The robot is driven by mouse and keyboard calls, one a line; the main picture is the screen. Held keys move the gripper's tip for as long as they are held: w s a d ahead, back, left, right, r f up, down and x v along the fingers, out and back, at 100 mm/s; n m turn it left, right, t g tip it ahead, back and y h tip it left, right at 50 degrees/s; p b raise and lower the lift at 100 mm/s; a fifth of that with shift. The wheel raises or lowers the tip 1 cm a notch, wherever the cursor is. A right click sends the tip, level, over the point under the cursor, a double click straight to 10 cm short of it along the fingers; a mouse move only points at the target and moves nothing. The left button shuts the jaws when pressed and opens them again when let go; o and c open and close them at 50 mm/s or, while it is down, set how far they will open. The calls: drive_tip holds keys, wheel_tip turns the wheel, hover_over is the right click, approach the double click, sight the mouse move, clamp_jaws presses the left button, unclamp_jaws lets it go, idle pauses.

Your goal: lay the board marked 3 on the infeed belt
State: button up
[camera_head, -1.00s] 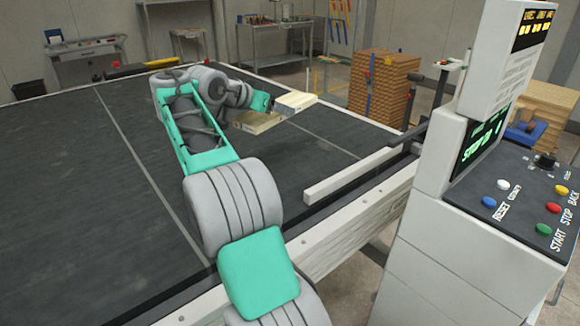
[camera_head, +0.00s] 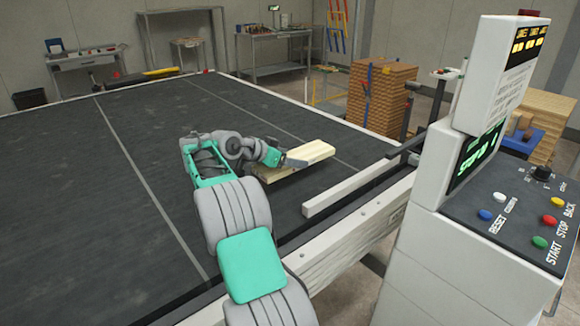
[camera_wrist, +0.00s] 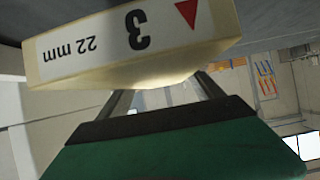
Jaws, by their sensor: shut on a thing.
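My gripper (camera_head: 290,162) is shut on a pale wooden board (camera_head: 315,152) low over the dark infeed belt (camera_head: 120,240). The board lies at a slant, its far end pointing right, near the pale fence rail. I cannot tell whether it touches the belt. In the wrist view the board (camera_wrist: 210,50) fills the top, with a white label (camera_wrist: 115,35) showing "3", "22 mm" and a red triangle, upside down. The finger tips are hidden behind the board there. In the head view my arm hides part of the board's near side.
A pale fence rail (camera_head: 350,190) runs along the belt's right side. The control console (camera_head: 470,220) stands right of it. A brown board stack (camera_head: 380,95) and a lighter stack (camera_head: 550,115) stand behind. The belt's left half is clear.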

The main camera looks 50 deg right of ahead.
sight(263, 167)
drive_tip(key=shift+w+d+f, duration=0.55)
drive_tip(key=shift+w+f, duration=0.1)
drive_tip(key=shift+f, duration=0.25)
drive_tip(key=shift+w+d+f, duration=0.1)
drive_tip(key=shift+f, duration=1.6)
drive_tip(key=shift+f, duration=0.1)
drive_tip(key=o, duration=1.6)
drive_tip(key=shift+f, duration=0.1)
drive_tip(key=shift+a+r, duration=0.2)
drive_tip(key=shift+r, duration=0.05)
drive_tip(key=v, duration=1.1)
drive_tip(key=shift+a+r, duration=0.1)
drive_tip(key=shift+a, duration=0.15)
drive_tip(key=shift+w, duration=0.1)
